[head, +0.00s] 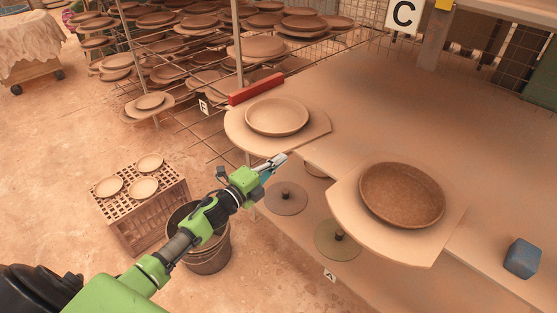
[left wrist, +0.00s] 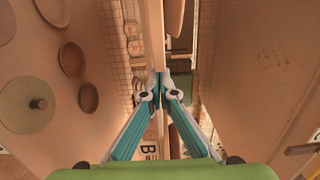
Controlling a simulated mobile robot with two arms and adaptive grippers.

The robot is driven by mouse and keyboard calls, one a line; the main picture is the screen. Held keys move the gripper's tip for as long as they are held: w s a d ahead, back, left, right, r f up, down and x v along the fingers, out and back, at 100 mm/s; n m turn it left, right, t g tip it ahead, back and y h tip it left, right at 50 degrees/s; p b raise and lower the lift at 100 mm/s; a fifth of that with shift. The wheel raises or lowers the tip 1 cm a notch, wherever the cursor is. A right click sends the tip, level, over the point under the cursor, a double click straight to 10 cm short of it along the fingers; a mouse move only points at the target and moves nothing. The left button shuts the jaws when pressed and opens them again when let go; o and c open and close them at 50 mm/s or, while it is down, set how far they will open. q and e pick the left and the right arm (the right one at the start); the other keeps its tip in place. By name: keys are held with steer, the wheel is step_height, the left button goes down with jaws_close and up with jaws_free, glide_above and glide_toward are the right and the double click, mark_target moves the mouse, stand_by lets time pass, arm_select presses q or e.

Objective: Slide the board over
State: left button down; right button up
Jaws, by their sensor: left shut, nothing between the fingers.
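Two pale boards lie on the table, jutting past its front edge. The left board (head: 317,124) is rounded and carries a shallow clay plate (head: 277,117). The right board (head: 417,247) carries a darker brown dish (head: 402,195). My left gripper (head: 283,159) is just in front of the left board's near edge, left of the right board. Its fingertips meet in the left wrist view (left wrist: 162,78), with nothing between them, beside a pale upright edge. I cannot tell whether they touch a board. My right gripper is not in view.
A blue block (head: 522,258) sits on the table at right. A red bar (head: 256,88) lies behind the left board. Racks of plates (head: 170,60) stand at the back left. A bucket (head: 208,255) and a crate (head: 140,212) are below. The table's middle (head: 400,100) is clear.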

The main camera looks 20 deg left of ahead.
mark_target(265, 155)
arm_select(q)
steer(key=a+b, duration=0.1)
steer(key=a, duration=0.3)
steer(key=shift+s+a, duration=0.1)
steer(key=shift+a, duration=0.15)
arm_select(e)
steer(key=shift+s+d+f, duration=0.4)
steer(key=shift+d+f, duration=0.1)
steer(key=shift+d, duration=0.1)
